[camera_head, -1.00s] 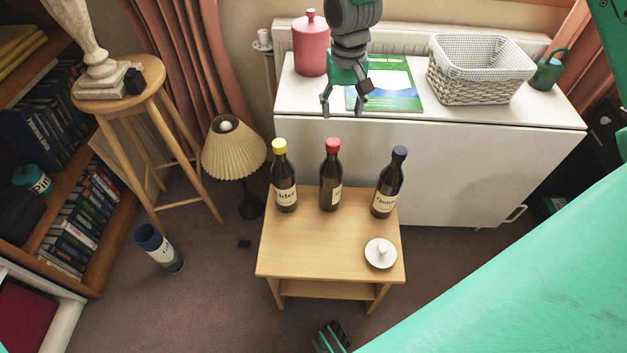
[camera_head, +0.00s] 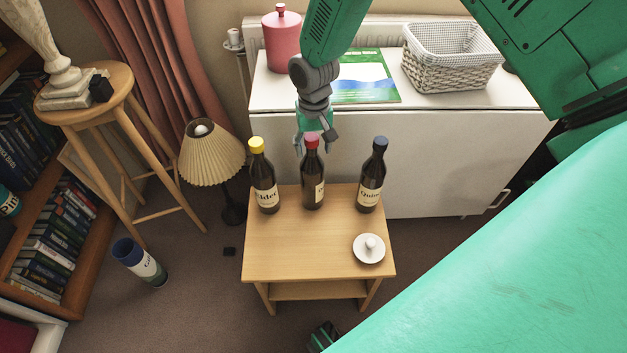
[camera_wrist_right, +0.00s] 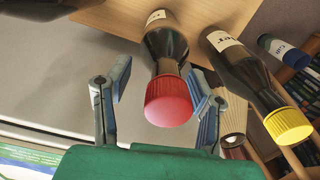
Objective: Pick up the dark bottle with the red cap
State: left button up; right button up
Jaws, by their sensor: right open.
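The dark bottle with the red cap (camera_head: 313,180) stands upright on a small wooden table (camera_head: 300,245), between two other dark bottles. My right gripper (camera_head: 315,143) comes down from the top, at the red cap and partly behind it. In the right wrist view, the open fingers (camera_wrist_right: 160,85) stand on either side of the red-capped bottle (camera_wrist_right: 168,85), with gaps visible. Its cap lies between them. The yellow-capped bottle (camera_head: 265,185) is to the left and the blue-capped bottle (camera_head: 371,182) to the right. My left gripper is not seen.
A white dish with a knob (camera_head: 369,249) sits at the table's front right. Behind is a white cabinet (camera_head: 430,150) with a pink jar (camera_head: 284,42), a green book (camera_head: 365,80) and a basket (camera_head: 455,60). A lamp (camera_head: 211,155) stands at left. The tabletop's front left is clear.

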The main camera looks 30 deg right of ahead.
jog(key=shift+a+f, duration=0.2)
jog(key=shift+a, duration=0.05)
jog(key=shift+a+r, duration=0.15)
jog(key=shift+a, duration=0.15)
grip_shut()
jog(key=shift+d+r, duration=0.1)
jog(key=shift+d, duration=0.3)
